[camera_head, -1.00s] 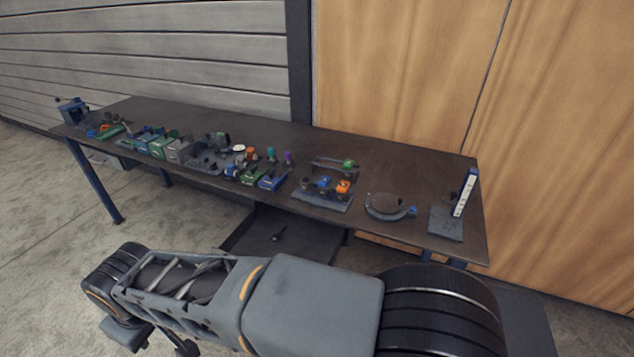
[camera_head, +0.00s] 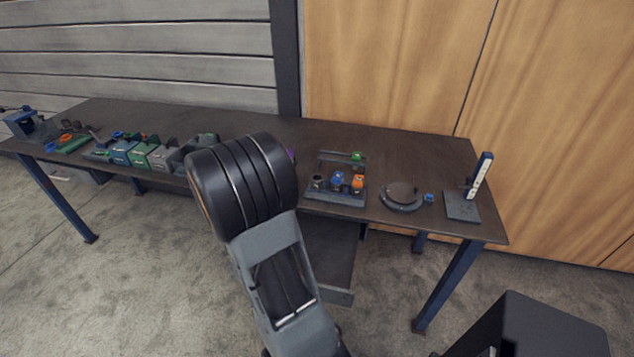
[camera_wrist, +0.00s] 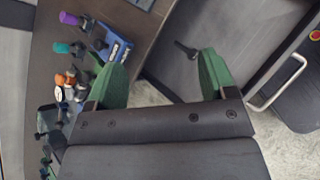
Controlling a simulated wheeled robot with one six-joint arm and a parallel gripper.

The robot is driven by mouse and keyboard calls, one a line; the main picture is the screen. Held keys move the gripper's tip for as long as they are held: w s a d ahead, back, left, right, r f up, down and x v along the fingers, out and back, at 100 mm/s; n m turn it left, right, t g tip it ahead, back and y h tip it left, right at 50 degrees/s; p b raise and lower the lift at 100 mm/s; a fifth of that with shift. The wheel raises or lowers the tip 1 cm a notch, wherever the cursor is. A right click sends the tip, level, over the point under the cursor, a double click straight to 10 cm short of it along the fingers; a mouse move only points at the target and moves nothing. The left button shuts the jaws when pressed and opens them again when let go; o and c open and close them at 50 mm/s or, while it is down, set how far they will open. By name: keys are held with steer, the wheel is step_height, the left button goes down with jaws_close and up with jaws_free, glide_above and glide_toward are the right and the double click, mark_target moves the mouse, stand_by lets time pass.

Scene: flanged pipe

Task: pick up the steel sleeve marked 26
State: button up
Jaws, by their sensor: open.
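I cannot make out a steel sleeve marked 26; no marking is readable in either view. My gripper (camera_wrist: 158,76) shows in the wrist view with its two green fingers spread wide and nothing between them. It hangs by the bench's front edge, with the dark bench top (camera_wrist: 42,75) on the left of that view. A blue bin (camera_wrist: 115,48) lies just beyond its left finger. Purple (camera_wrist: 70,18), teal (camera_wrist: 62,48) and orange (camera_wrist: 66,80) topped pieces stand on the bench left of that finger. In the head view my arm hides the bench's middle.
In the head view, a rack with blue and orange pieces (camera_head: 337,190), a round dark plate (camera_head: 401,197) and an upright scale on a base (camera_head: 464,206) stand at right. A lower shelf (camera_head: 328,250) sits under the bench.

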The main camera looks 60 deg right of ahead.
mark_target(313, 180)
steer(key=d+f+n+h, duration=0.1)
steer(key=d+f, duration=0.1)
steer(key=d, duration=0.3)
steer(key=d+f+n+h, duration=0.1)
steer(key=d+f+n, duration=0.1)
steer(key=d, duration=0.4)
steer(key=d+f+n+h+p, duration=0.1)
steer(key=d+f+n, duration=0.1)
steer(key=d, duration=0.3)
steer(key=shift+s+d+f+g, duration=0.2)
steer(key=shift+d+f+g, duration=0.15)
steer(key=shift+f, duration=0.15)
steer(key=shift+p+x, duration=0.65)
steer(key=shift+x, duration=2.5)
steer(key=shift+w, duration=0.1)
steer(key=shift+c, duration=0.3)
steer(key=c, duration=1.1)
steer(key=shift+r, duration=0.15)
